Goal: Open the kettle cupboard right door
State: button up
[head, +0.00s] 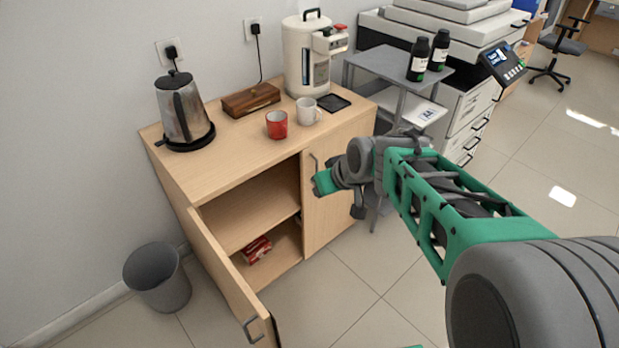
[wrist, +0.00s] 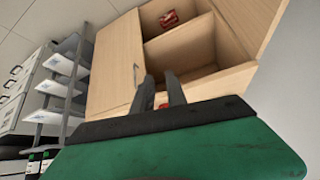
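The kettle cupboard's right door (head: 338,195) is shut. Its upright handle (head: 314,160) is near the door's left edge and also shows in the wrist view (wrist: 135,75). The left door (head: 228,275) stands wide open, with its handle (head: 252,330) at the lower front. My gripper (head: 322,183) is in front of the right door, close to its handle; its fingertips are hard to make out in the head view. In the wrist view its two dark fingers (wrist: 160,88) are apart with nothing held between them, and the handle lies just left of them.
A bin (head: 158,280) stands left of the cupboard. A grey trolley (head: 385,65) stands close on the right. Floor in front is clear.

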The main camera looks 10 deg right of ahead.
jog(key=w+f+n+t+y+b, duration=0.3)
jog(key=w+f+b, duration=0.4)
jog(key=w+f, duration=0.7)
jog(key=m+t+y+b, duration=0.1)
jog(key=m+t+b, duration=0.1)
jog(key=t+b, duration=0.5)
send_near(317, 168)
jog(key=w, duration=0.3)
jog(key=x, duration=0.7)
jog(key=shift+w+a+f, duration=0.15)
jog(key=shift+w+a, duration=0.05)
jog(key=shift+a, duration=0.3)
jog(key=shift+c, duration=0.5)
grip_shut()
